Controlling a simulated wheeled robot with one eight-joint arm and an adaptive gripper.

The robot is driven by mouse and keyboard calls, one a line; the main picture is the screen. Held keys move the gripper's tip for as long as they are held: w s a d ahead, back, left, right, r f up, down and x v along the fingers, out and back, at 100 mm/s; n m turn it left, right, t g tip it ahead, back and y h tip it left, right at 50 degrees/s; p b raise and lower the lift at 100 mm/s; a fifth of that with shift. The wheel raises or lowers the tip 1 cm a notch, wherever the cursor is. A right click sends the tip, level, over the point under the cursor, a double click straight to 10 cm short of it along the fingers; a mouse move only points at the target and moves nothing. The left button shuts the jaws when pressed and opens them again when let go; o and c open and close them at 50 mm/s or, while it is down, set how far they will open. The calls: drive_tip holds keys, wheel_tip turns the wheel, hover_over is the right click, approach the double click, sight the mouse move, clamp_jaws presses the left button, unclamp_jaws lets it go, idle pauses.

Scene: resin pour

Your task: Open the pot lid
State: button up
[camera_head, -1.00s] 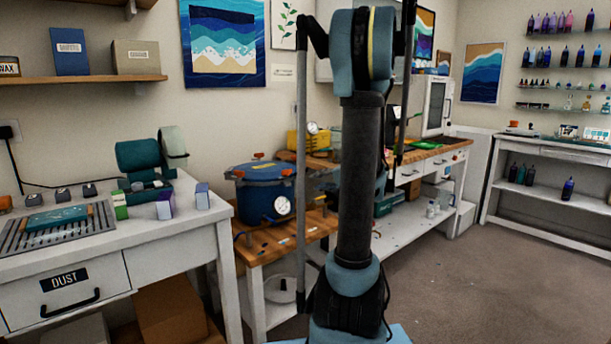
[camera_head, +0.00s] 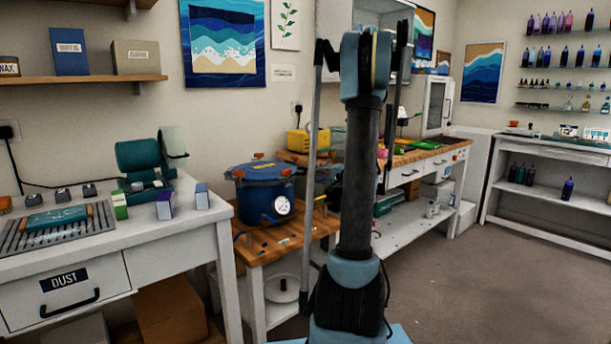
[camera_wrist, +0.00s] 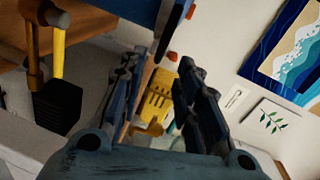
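The blue pot (camera_head: 262,202) stands on a wooden-topped stand left of my arm in the head view. Its blue lid (camera_head: 258,173) is seated on top, with orange parts at the rim and top. A round white gauge (camera_head: 283,206) is on its front right. In the wrist view, a blue surface with orange-red bits, seemingly the pot (camera_wrist: 140,10), shows at the top edge. My gripper (camera_wrist: 158,72) has its two dark fingers apart, with nothing seen held between them. I cannot make out the gripper in the head view.
A yellow device (camera_head: 303,141) sits behind the pot, and also shows between my fingers in the wrist view (camera_wrist: 155,100). A white bench (camera_head: 150,240) with small boxes is close on the left. A long workbench (camera_head: 432,158) runs behind. Open floor (camera_head: 480,280) lies right.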

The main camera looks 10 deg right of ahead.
sight(306, 170)
drive_tip(key=x, duration=0.9)
drive_tip(key=shift+w+a, duration=0.2)
clamp_jaws()
